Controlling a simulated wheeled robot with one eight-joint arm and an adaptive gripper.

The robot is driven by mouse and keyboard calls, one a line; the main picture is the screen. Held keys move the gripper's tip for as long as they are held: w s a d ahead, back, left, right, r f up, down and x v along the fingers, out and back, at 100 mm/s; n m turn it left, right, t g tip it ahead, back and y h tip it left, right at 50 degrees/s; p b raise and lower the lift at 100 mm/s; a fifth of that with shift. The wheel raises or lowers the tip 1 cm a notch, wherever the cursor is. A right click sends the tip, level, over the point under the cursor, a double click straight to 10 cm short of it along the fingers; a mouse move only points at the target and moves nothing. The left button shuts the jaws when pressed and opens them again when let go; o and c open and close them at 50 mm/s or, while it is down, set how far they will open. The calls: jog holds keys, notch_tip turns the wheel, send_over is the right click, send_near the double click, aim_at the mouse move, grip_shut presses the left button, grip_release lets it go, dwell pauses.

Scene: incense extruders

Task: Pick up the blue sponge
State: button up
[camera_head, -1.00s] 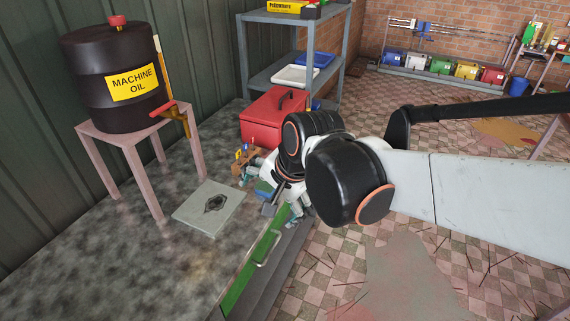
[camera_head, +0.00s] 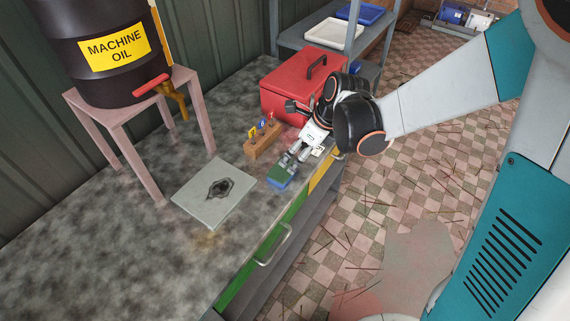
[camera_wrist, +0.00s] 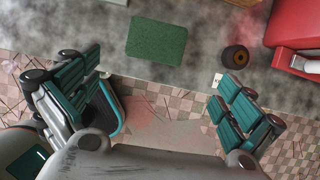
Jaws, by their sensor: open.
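The blue sponge (camera_head: 282,181) has a green top and lies flat on the worktop near its front edge. In the wrist view its green top (camera_wrist: 157,41) shows fully, beyond the space between the fingers. My gripper (camera_head: 296,153) is just behind and to the right of the sponge in the head view, pointing towards it. In the wrist view my gripper (camera_wrist: 160,95) has its two teal-padded fingers spread wide, with nothing between them. I cannot tell the exact height of the fingers above the worktop.
A wooden block with coloured tags (camera_head: 262,139) stands behind the sponge. A red toolbox (camera_head: 290,92) is farther back. A small dark round object (camera_wrist: 235,58) sits beside the toolbox. The worktop's front-left area is clear.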

jog(key=b, duration=0.1)
send_over(285, 169)
jog(key=s+d, duration=0.1)
jog(key=d, duration=0.1)
notch_tip(285, 169, down, 5)
jog(key=shift+d+f, duration=0.1)
jog(key=shift+s+a+b+x, duration=0.15)
jog(key=shift+b+x, duration=0.5)
jog(key=shift+x, duration=0.65)
jog(key=shift+s+a+b+x, duration=0.15)
jog(key=shift+b+x, duration=0.5)
jog(key=shift+x, duration=0.7)
jog(key=c, duration=0.7)
